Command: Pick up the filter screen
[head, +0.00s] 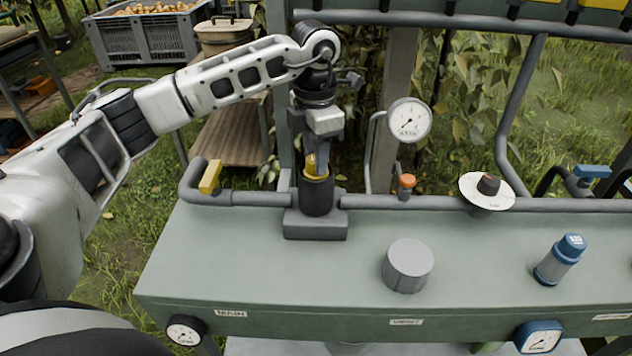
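My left gripper (317,165) points straight down at the mouth of a black upright cylindrical housing (317,197) on a grey square base. A yellow piece (310,166), which looks like the filter screen, shows at the housing's mouth, beside and partly behind the fingers. Most of it is hidden inside the housing. The fingertips are at or just inside the rim, and I cannot tell whether they are closed on the yellow piece. My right gripper is out of view.
A grey round cap (408,266) and a blue-topped cylinder (559,259) stand on the green bench (480,265). A pipe with a yellow handle (211,177), a pressure gauge (409,120), an orange-topped valve (406,186) and a white disc (488,190) line the back edge.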

